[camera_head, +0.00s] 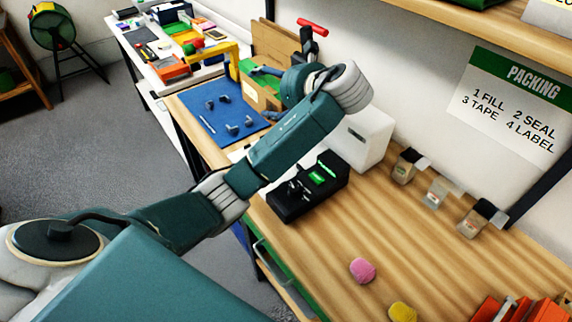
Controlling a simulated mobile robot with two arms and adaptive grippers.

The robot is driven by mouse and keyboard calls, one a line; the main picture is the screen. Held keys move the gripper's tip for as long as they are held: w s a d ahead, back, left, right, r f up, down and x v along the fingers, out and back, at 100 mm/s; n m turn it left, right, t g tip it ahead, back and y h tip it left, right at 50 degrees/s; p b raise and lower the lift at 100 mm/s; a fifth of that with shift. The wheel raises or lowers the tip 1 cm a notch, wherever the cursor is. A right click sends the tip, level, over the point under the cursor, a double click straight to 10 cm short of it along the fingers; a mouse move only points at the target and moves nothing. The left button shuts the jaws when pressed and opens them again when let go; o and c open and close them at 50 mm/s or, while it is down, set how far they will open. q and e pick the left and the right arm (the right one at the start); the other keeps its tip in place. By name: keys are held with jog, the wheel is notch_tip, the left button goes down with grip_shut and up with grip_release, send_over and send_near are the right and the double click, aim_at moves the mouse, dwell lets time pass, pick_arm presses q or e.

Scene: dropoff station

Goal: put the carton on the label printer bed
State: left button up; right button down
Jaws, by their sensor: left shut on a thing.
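My left arm reaches across the bench, and my left gripper (267,71) is shut on the carton's upper part. My forearm and wrist hide part of the gripper and the carton's right side. I cannot tell whether the carton touches the bench. A black device with a small green screen (306,188), which looks like the label printer, sits right of my forearm. My right gripper is not in view.
A white box-shaped unit (361,135) stands behind the black device. A blue mat (203,104) holds small grey parts. Several small packets (404,168) line the wall side. A pink lump (362,270) and a yellow lump (402,312) lie nearer. The bench's middle right is clear.

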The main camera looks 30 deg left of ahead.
aim_at(270, 122)
pick_arm(q)
jog(key=f, duration=0.2)
jog(key=f+b, duration=0.1)
jog(key=f, duration=0.1)
jog(key=a+f, duration=0.1)
jog(key=f, duration=0.1)
jog(key=shift+f+b, duration=0.3)
jog(key=shift+b, duration=0.1)
notch_tip(270, 122, down, 4)
jog(key=shift+f+p, duration=0.1)
jog(key=shift+p, duration=0.5)
jog(key=f, duration=0.9)
jog(key=shift+d+p, duration=0.2)
jog(key=shift+p, duration=0.15)
jog(key=shift+f, duration=0.2)
jog(key=o, duration=1.3)
jog(key=shift+f, duration=0.1)
jog(key=shift+c, duration=0.2)
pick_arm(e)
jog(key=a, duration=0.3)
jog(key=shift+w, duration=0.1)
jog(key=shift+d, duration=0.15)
